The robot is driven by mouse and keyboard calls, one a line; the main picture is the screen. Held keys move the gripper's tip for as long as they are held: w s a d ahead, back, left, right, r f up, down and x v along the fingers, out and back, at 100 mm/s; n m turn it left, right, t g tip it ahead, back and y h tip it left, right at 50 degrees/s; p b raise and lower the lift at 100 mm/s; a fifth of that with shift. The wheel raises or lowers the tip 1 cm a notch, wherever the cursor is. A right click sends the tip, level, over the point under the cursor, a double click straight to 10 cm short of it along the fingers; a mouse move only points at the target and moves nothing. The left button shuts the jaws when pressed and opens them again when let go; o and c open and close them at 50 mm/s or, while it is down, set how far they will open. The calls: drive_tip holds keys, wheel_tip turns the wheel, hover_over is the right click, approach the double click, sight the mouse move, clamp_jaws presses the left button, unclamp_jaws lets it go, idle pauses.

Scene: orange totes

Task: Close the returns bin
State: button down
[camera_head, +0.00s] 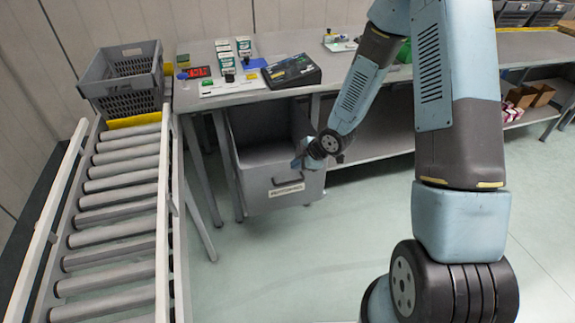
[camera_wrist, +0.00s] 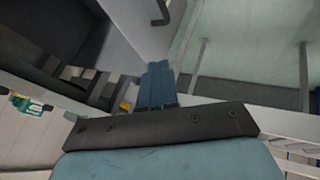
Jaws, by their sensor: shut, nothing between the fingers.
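The returns bin (camera_head: 258,192) is a grey open-topped drawer under the workbench, pulled out towards me. Its front panel has a pale label and a dark handle. My gripper (camera_head: 297,163) is shut and empty, at the upper right of the bin's front panel. I cannot tell whether it touches the panel. In the wrist view the blue fingers (camera_wrist: 158,86) are together, with a grey bin panel (camera_wrist: 130,38) just beyond them and a dark handle (camera_wrist: 161,12) above.
The workbench (camera_head: 222,98) holds small boxes and a dark device (camera_head: 291,71). A roller conveyor (camera_head: 115,210) with a grey crate (camera_head: 123,80) stands at the left. Bench legs stand beside the bin. The floor (camera_head: 300,255) in front of the bin is clear.

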approach(274, 170)
wheel_tip(274, 170, down, 4)
drive_tip(key=s+a, duration=0.1)
drive_tip(key=s, duration=0.1)
drive_tip(key=w, duration=0.1)
drive_tip(key=w+a, duration=0.1)
drive_tip(key=shift+w+a, duration=0.1)
drive_tip(key=shift+w, duration=0.15)
drive_tip(key=shift+w+a, duration=0.2)
drive_tip(key=shift+w, duration=0.4)
